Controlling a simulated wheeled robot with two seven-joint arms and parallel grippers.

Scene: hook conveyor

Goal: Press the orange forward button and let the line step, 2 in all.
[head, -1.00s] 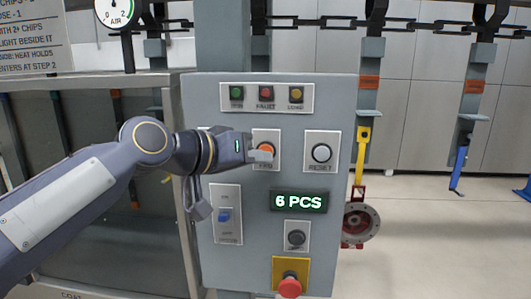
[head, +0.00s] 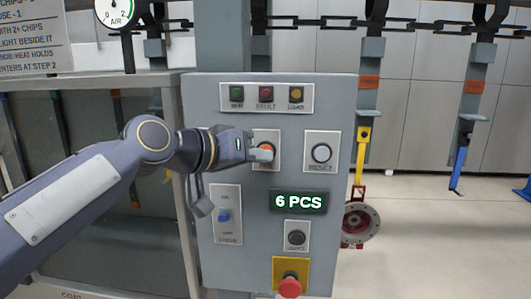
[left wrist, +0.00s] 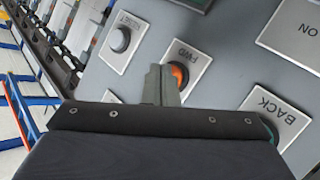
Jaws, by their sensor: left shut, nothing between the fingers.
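The orange forward button (head: 266,149) sits on a pale plate on the grey control panel (head: 230,270). In the left wrist view the orange button (left wrist: 179,75) shows beside the label FWD. My left gripper (head: 263,154) is shut and empty, with its fingertips at the button, covering part of it. In the left wrist view the fingertips (left wrist: 161,80) overlap the button's edge; I cannot tell whether they touch it or press it in. The green display (head: 298,202) reads 6 PCS. My right gripper is out of view.
The reset button (head: 321,153) is right of the orange one. Hangers carry a yellow part (head: 362,160) and a blue part (head: 459,165) behind the panel.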

